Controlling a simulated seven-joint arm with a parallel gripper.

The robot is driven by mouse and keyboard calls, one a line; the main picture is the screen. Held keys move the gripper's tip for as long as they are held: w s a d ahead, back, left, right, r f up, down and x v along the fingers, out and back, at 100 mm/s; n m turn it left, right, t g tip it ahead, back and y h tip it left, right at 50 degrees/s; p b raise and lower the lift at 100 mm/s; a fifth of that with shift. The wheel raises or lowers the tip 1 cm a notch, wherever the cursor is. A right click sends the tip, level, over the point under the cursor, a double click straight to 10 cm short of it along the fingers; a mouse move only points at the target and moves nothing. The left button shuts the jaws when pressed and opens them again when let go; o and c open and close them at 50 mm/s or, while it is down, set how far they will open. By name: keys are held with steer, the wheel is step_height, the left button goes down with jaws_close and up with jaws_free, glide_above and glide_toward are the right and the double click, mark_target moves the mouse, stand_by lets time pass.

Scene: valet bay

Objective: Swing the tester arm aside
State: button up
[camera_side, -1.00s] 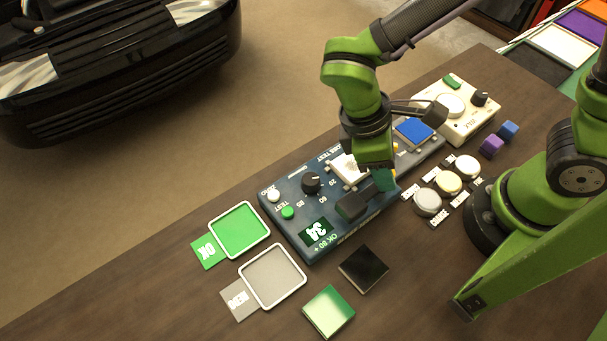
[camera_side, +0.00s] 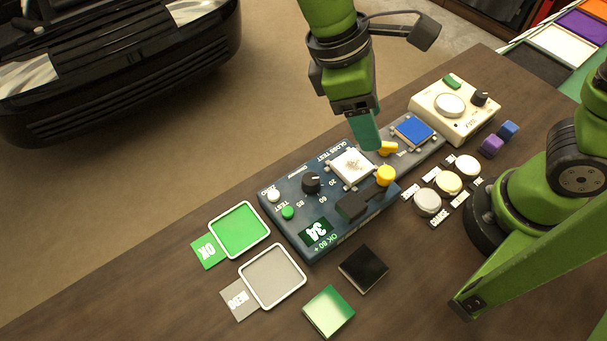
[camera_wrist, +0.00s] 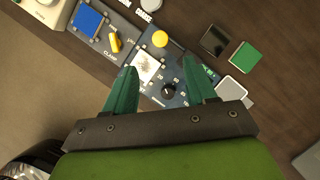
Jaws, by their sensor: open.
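The gloss tester (camera_side: 290,222) is a dark blue box on the bench with a green display, a black dial and a white square pad (camera_side: 350,168). Its dark tester arm (camera_side: 354,206) lies along the box's front side, beside the pad and clear of it. A yellow knob (camera_side: 385,176) stands at the arm's right end; it also shows in the wrist view (camera_wrist: 160,39). My gripper (camera_side: 366,138) is above and behind the pad, apart from the arm. In the wrist view its green fingers (camera_wrist: 160,85) are spread with nothing between them.
A clamp with a blue pad (camera_side: 413,131) and yellow lever (camera_side: 388,148) adjoins the tester. A cream device (camera_side: 455,108) stands beyond. Green (camera_side: 239,229) and grey (camera_side: 272,276) trays, a black tile (camera_side: 363,268), a green tile (camera_side: 328,311) and round buttons (camera_side: 448,182) lie around.

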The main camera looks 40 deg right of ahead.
steer(key=v, duration=0.5)
steer(key=shift+r, duration=0.1)
steer(key=d+m+t+y, duration=0.5)
steer(key=d+m+t, duration=0.5)
steer(key=d, duration=0.8)
steer(key=m, duration=0.3)
steer(key=shift+d+f, duration=0.2)
steer(key=shift+d, duration=0.2)
